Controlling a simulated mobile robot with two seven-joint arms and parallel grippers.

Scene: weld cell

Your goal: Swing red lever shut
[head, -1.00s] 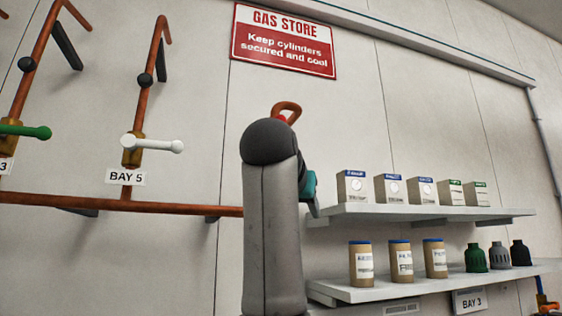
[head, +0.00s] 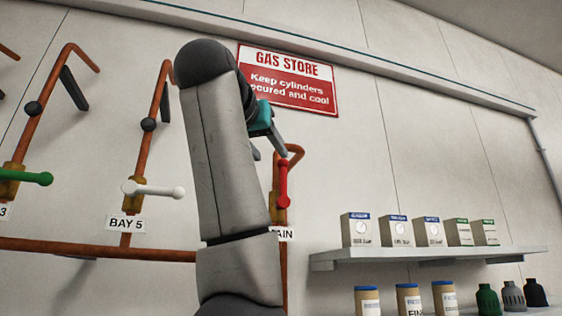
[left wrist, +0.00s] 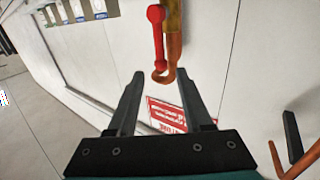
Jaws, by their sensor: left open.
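The red lever (head: 284,186) is upright, roughly in line with the copper pipe (head: 296,153) of the MAIN valve, whose label is partly hidden by my left arm. It also shows in the left wrist view (left wrist: 158,38), beside the pipe's hooked end. My left gripper (head: 269,152) is open and empty, just above and left of the lever in the head view. In the left wrist view its fingers (left wrist: 161,74) point toward the lever and pipe end, apart from both. My right gripper is not in view.
BAY 5 has a white lever (head: 153,190) sticking out to the right; a green lever (head: 25,177) is further left. A copper pipe (head: 100,248) runs along the wall. A shelf (head: 430,257) with several boxes stands right. The sign (head: 288,80) hangs above.

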